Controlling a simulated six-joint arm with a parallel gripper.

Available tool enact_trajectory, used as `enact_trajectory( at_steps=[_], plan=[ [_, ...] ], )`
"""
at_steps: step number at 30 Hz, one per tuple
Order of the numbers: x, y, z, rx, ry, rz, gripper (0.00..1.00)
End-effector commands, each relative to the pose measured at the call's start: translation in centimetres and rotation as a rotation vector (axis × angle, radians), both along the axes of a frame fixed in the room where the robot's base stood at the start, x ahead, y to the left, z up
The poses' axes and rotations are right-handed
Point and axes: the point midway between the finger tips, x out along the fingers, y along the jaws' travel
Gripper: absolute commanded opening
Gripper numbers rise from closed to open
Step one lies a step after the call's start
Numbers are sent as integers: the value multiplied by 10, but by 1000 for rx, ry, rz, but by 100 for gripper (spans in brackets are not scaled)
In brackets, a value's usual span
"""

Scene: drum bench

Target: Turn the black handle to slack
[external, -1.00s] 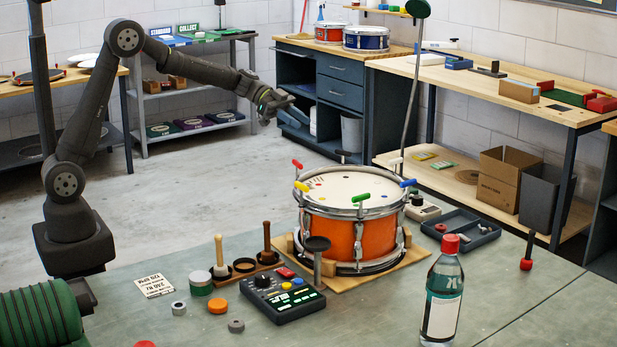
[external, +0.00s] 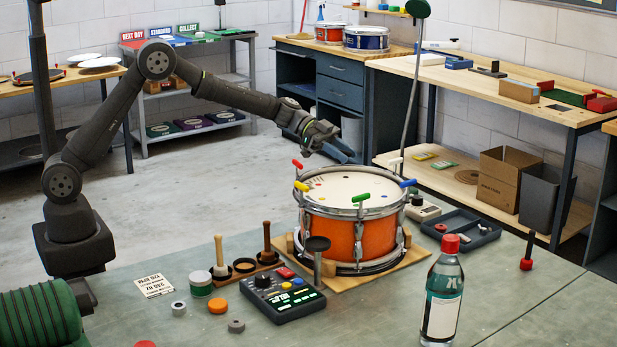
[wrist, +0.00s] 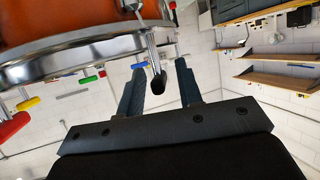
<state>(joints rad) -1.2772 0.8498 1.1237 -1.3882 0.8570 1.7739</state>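The orange drum (external: 335,238) stands on a wooden board, with coloured T-handles around its rim. In the wrist view its orange shell (wrist: 55,20) and metal hoop fill the upper left, upside down. The black handle (wrist: 158,83) is seen almost end-on in the wrist view, in line with the space between my fingertips. In the external view I cannot make it out; my gripper covers the far rim there. My gripper (external: 334,147) is open and empty, just above and behind the drum's far side. Its two fingers (wrist: 158,88) are apart; contact with the handle cannot be told.
Red (external: 297,164), yellow (external: 301,186), green (external: 361,198), blue (external: 408,183) and white (external: 395,160) handles stand around the rim. A control box (external: 283,295), a bottle (external: 442,292) and a grey tray (external: 462,229) surround the drum. The floor behind is clear.

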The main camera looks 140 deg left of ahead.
Motion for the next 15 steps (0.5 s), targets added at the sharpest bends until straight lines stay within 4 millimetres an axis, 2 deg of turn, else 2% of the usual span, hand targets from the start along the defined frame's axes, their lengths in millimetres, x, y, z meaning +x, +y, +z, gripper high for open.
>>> enact_trajectory(
  at_steps=[8, 13, 15],
  plan=[
    [1, 1, 0, 0, 0, 1, 33],
    [1, 1, 0, 0, 0, 1, 0],
    [1, 0, 0, 0, 0, 0, 0]
  ],
)
